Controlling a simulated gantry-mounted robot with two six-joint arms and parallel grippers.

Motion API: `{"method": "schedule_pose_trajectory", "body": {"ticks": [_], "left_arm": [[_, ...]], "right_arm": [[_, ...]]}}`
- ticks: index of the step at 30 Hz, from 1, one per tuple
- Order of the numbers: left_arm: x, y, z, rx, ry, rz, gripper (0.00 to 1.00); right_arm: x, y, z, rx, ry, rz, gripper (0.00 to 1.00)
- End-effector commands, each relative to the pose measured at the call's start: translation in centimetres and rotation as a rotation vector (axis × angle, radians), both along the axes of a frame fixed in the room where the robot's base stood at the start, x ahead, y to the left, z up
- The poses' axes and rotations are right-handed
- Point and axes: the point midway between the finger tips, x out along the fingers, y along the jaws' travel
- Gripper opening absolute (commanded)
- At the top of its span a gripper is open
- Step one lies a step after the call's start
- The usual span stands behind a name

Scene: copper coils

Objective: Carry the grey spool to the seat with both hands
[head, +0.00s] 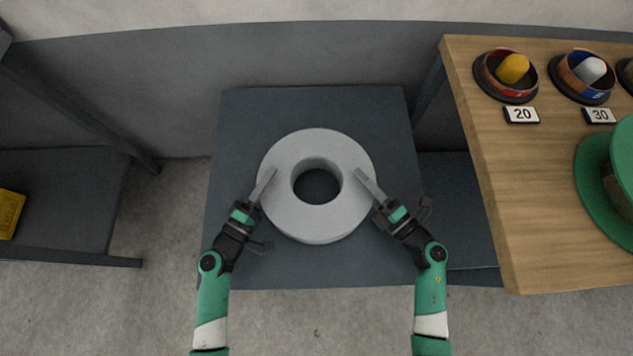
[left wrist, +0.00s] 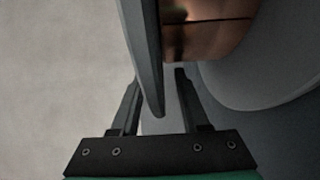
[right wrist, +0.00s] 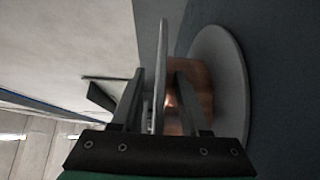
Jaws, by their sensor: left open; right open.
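The grey spool (head: 317,225) lies flat, its round centre hole facing up, on a dark grey square top (head: 240,110). My left gripper (head: 266,181) is at the spool's left side and my right gripper (head: 364,181) at its right side. Each has one finger over the upper flange; the other finger is hidden from the head view. In the left wrist view the flange (left wrist: 143,50) runs between the open fingers, with copper winding (left wrist: 207,32) beyond. In the right wrist view the flange (right wrist: 160,80) also stands between the open fingers, beside copper winding (right wrist: 197,95). I cannot tell which surface is the seat.
A wooden table (head: 520,215) at right carries small coil holders, number cards 20 (head: 522,114) and 30 (head: 599,115), and a green spool (head: 597,180). A dark shelf (head: 70,190) with a yellow object (head: 9,212) is at left. Bare floor (head: 165,220) lies between.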

Motion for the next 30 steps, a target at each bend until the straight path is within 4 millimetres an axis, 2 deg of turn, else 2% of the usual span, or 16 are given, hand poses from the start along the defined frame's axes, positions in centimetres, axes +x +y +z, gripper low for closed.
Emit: {"method": "schedule_pose_trajectory", "body": {"ticks": [7, 12, 15, 30], "left_arm": [[0.04, -0.02, 0.01, 0.0, 0.0, 0.0, 0.45], [0.03, -0.01, 0.01, 0.0, 0.0, 0.0, 0.14], [0.03, -0.01, 0.01, 0.0, 0.0, 0.0, 0.0], [0.01, 0.0, 0.01, 0.0, -0.001, -0.001, 0.0]], "right_arm": [[0.05, 0.02, 0.01, 0.0, 0.0, 0.0, 0.45], [0.04, 0.0, 0.02, 0.0, 0.0, 0.0, 0.14], [0.04, 0.0, 0.02, 0.0, 0.0, 0.0, 0.0], [0.04, -0.02, 0.02, 0.0, 0.0, -0.001, 0.0]]}}
